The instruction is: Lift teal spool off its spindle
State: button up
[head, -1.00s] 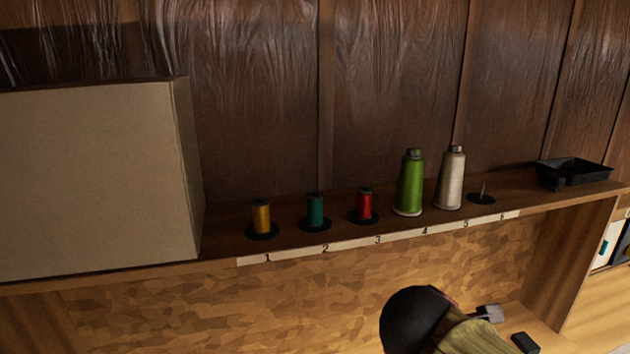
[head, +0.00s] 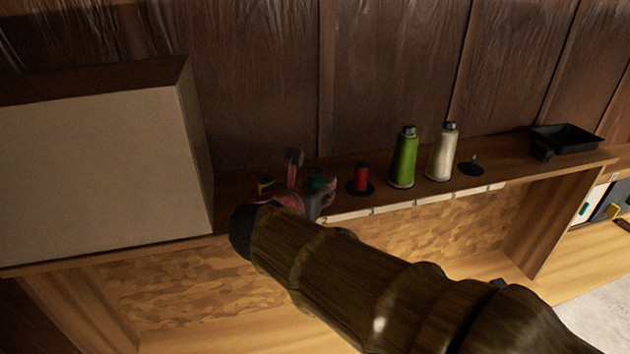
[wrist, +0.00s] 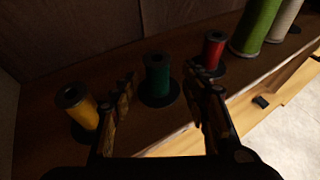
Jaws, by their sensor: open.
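The teal spool (wrist: 157,75) stands upright on its dark round base on the shelf, at spindle position 2. In the head view only part of the teal spool (head: 317,179) shows behind my gripper (head: 312,182). In the wrist view my gripper (wrist: 163,98) is open, with one finger to the left and one to the right of the teal spool. The spool appears a little beyond the fingers, and I cannot tell whether they touch it. The spindle inside the spool is hidden.
The yellow spool (wrist: 76,106) stands close by my left finger and the red spool (wrist: 213,48) beyond my right finger. Green (head: 403,160) and cream (head: 441,155) cones stand farther right. A black tray (head: 566,140) is at the shelf's right end, and a large box (head: 100,165) at left.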

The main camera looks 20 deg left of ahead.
aim_at(313, 185)
jog(key=x, duration=0.1)
jog(key=p+x, duration=0.1)
jog(key=x, duration=0.3)
jog(key=shift+s+a+f, duration=0.1)
jog(key=shift+a, duration=0.15)
jog(key=shift+s, duration=0.15)
jog(key=shift+c, duration=0.6)
jog(key=shift+c, duration=1.3)
jog(key=c, duration=0.7)
